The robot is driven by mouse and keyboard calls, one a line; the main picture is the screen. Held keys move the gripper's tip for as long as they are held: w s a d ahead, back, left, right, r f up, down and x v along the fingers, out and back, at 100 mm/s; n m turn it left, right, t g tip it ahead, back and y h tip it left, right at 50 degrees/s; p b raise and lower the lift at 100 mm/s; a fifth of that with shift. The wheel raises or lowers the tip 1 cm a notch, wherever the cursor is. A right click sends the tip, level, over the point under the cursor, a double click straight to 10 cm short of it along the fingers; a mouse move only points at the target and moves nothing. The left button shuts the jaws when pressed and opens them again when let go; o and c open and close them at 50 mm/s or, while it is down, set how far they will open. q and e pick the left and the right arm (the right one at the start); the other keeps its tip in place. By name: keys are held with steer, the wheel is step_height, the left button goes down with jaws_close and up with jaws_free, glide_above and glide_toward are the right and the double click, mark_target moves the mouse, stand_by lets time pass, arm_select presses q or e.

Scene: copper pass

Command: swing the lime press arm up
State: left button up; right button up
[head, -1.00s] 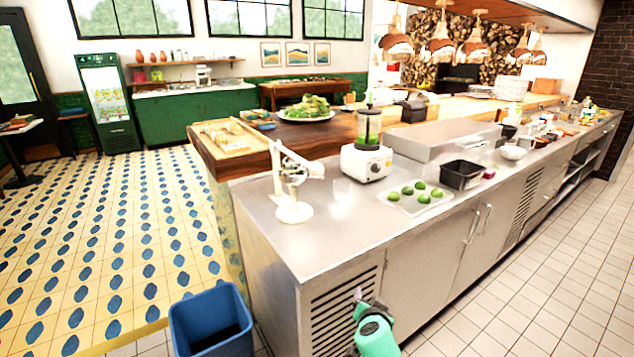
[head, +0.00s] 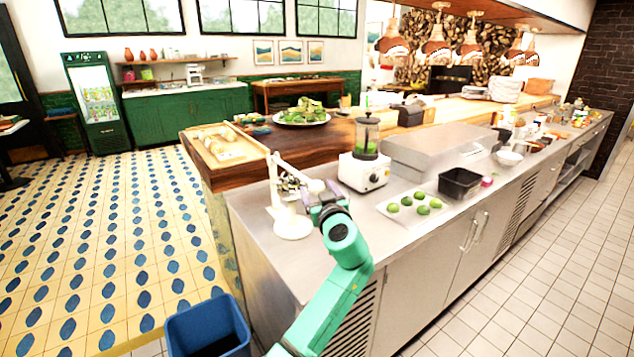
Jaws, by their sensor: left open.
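The white lime press (head: 291,222) stands upright near the left end of the steel counter. Its arm (head: 290,168) slants from the top of the post at the upper left down toward the lower right. My left gripper (head: 318,194) is open, just right of the press and above the counter. Its green arm comes up from the bottom of the head view. The gripper partly hides the press's right side, and I cannot tell whether its fingers touch the press arm. My right gripper is out of view.
A blender (head: 365,168) stands right of the press. A white tray (head: 407,216) with several limes and a black bin (head: 460,184) lie farther right. A wooden board (head: 226,147) is behind the press. A blue bin (head: 208,325) stands on the floor at the counter's left end.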

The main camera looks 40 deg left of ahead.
arm_select(q)
steer(key=shift+w+a, duration=0.2)
steer(key=shift+a, duration=0.1)
jaws_close()
stand_by(1.3)
